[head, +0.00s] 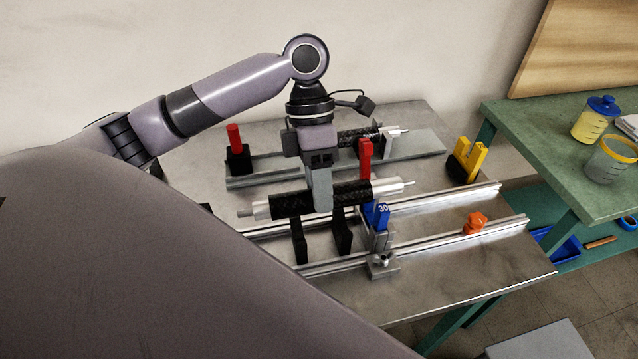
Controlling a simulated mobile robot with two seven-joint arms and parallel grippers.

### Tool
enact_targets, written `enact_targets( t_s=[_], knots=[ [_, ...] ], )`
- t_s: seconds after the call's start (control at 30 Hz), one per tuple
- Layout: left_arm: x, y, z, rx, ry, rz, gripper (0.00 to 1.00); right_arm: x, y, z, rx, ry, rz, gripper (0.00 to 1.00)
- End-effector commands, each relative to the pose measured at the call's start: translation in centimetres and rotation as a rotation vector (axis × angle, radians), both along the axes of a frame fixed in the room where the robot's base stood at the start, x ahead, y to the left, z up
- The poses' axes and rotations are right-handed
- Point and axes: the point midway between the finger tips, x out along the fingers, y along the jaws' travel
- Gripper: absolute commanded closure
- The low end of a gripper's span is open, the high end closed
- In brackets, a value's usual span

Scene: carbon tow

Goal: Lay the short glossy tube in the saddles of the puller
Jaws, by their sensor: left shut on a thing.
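My left gripper (318,205) points down and is shut on a black patterned tube (348,194). The tube has silver ends with thin pins and lies across the picture, nearly level. Two black upright saddles (343,231) stand below it on the front rails; I cannot tell whether the tube touches them. A blue block marked 30 (378,215) stands by its right part. A second black tube (358,135) with a silver end lies on the rear rail, partly hidden behind my wrist. My right gripper is not in view.
The metal table (440,272) carries a rear rail (415,146) and two front rails (460,201). A red post (234,135), a red upright (365,155), a yellow fork (468,158) and an orange knob (475,222) stand up. A green bench (540,128) with jars is at right.

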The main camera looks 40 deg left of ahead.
Motion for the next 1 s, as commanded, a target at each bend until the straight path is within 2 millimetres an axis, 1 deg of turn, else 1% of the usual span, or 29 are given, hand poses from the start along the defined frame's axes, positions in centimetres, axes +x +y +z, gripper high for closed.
enact_targets(
  t_s=[0.13, 0.27, 0.6, 0.7, 1.0],
  knots=[
    [0.0, 0.0, -0.3, -0.001, -0.001, 0.000, 0.90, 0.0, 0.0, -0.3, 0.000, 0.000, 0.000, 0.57],
    [0.0, 0.0, -1.1, -0.001, -0.001, 0.000, 0.90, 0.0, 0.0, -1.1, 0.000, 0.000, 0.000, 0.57],
    [0.0, 0.0, -4.5, -0.001, -0.001, 0.000, 0.90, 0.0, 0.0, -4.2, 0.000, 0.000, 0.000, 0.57],
    [0.0, 0.0, -5.2, -0.001, -0.001, 0.000, 0.90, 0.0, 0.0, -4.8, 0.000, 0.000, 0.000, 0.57],
    [0.0, 0.0, -5.3, -0.001, -0.001, 0.000, 0.90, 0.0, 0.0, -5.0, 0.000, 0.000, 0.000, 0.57]
  ],
)
